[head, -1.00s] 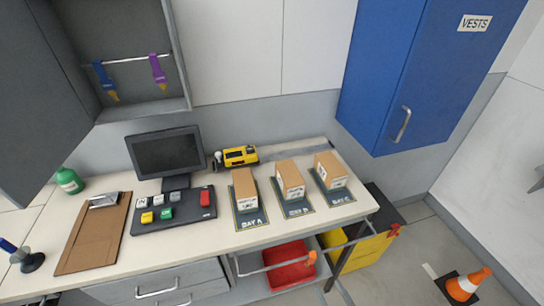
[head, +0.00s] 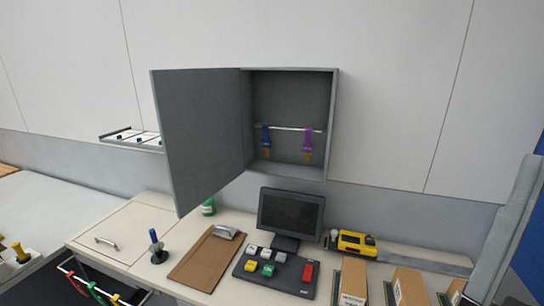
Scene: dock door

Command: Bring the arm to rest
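Neither of my grippers is in the head view. A pale grey link stands tilted at the right edge of the view, in front of the blue cabinet (head: 530,255); no fingers show on it. What either gripper holds, if anything, cannot be seen.
On the counter are a monitor (head: 290,213), a button panel (head: 270,282), a clipboard (head: 200,262), a yellow device (head: 355,242) and cardboard boxes (head: 353,280).

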